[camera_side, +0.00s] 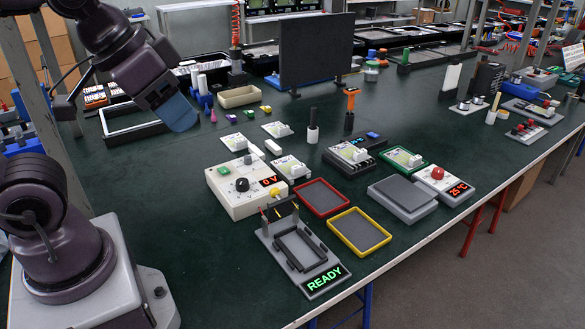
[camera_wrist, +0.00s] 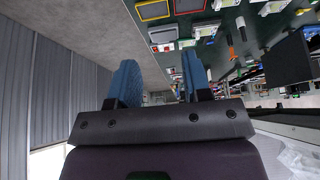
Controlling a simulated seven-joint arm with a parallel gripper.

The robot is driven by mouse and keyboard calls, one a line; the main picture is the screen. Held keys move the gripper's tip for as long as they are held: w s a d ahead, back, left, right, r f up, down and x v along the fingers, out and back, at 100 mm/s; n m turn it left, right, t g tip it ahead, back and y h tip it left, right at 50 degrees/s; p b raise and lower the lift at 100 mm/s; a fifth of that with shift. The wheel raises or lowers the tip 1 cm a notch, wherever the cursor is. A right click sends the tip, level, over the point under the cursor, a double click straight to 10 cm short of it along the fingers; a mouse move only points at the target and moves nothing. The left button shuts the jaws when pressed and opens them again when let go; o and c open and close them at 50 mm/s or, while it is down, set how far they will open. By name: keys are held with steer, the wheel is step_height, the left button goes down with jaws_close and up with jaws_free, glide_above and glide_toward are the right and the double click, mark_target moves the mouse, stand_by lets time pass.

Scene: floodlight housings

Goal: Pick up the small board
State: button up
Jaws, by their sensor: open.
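I cannot tell which is meant by the small board. A green-edged board (camera_side: 403,159) lies farther right. My gripper (camera_side: 178,114) is up at the upper left, with blue fingers, above the bench and apart from all the boards. In the wrist view my gripper (camera_wrist: 160,82) has its two blue fingers spread with nothing between them.
A dial box (camera_side: 243,187) reads 0 V. A tall black panel (camera_side: 316,50) stands behind.

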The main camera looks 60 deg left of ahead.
steer(key=o, duration=1)
steer(key=shift+c, duration=0.2)
steer(key=w+a+f+m+g+y, duration=0.3)
steer(key=w+m, duration=0.1)
steer(key=w, duration=0.7)
steer(key=w+a+f+m+g+y, duration=0.2)
steer(key=w+a+f+m, duration=0.15)
steer(key=w, duration=0.75)
steer(key=w+a+f+m+g+y, duration=0.1)
steer(key=w+f+m+y, duration=0.35)
steer(key=w+f, duration=0.45)
steer(key=m+y, duration=0.4)
steer(key=m, duration=0.2)
glide_toward(300, 169)
steer(key=shift+v, duration=1.1)
steer(key=shift+a+f, duration=0.2)
steer(key=shift+f, duration=0.2)
steer(key=x, duration=0.6)
steer(key=shift+x, duration=3.2)
